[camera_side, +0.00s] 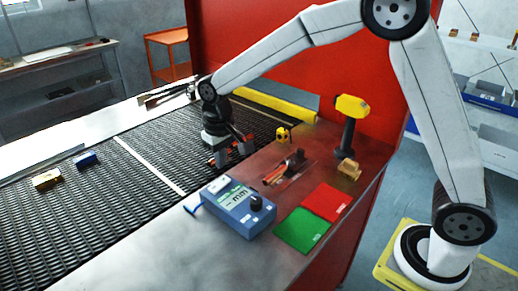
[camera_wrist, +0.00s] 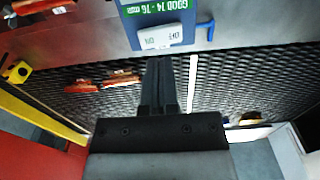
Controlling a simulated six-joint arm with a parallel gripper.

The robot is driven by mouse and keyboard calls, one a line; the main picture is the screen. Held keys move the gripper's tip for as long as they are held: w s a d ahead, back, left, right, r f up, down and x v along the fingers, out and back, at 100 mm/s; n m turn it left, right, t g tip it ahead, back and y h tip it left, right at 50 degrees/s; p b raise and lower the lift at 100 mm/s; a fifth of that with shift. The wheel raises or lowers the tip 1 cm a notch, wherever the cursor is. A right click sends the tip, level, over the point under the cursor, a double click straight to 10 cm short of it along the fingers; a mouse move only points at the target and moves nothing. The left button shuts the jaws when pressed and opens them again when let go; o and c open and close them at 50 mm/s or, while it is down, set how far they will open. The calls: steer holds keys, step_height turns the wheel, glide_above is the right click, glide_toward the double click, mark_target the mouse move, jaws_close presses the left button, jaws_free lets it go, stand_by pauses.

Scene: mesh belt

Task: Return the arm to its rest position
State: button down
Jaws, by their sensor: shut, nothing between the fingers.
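My gripper (camera_side: 230,156) is at the end of my outstretched arm, low over or near the dark mesh belt (camera_side: 100,210) in the side view. In the wrist view my gripper (camera_wrist: 159,62) has its dark fingers together with nothing visible between them. The fingertips point toward the blue meter (camera_wrist: 160,22), which lies beyond them on the metal ledge. Reddish pieces (camera_wrist: 82,86) lie on the belt left of the fingers in the wrist view. I cannot tell how high my fingertips are above the belt.
On the ledge are the blue meter (camera_side: 238,207), a green mat (camera_side: 302,230), a red mat (camera_side: 327,202), a yellow-headed post (camera_side: 350,107) and a small yellow item (camera_side: 283,134). A red panel (camera_side: 260,45) stands behind.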

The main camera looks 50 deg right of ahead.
steer(key=s+d+f, duration=0.1)
steer(key=s+d, duration=0.2)
steer(key=s, duration=0.3)
steer(key=s+d+f+t, duration=0.1)
steer(key=s+d+f, duration=0.1)
steer(key=s, duration=0.4)
steer(key=s+d+f+t, duration=0.1)
steer(key=s+d, duration=0.3)
steer(key=s, duration=0.2)
steer(key=shift+s+f, duration=0.15)
steer(key=shift+s, duration=0.05)
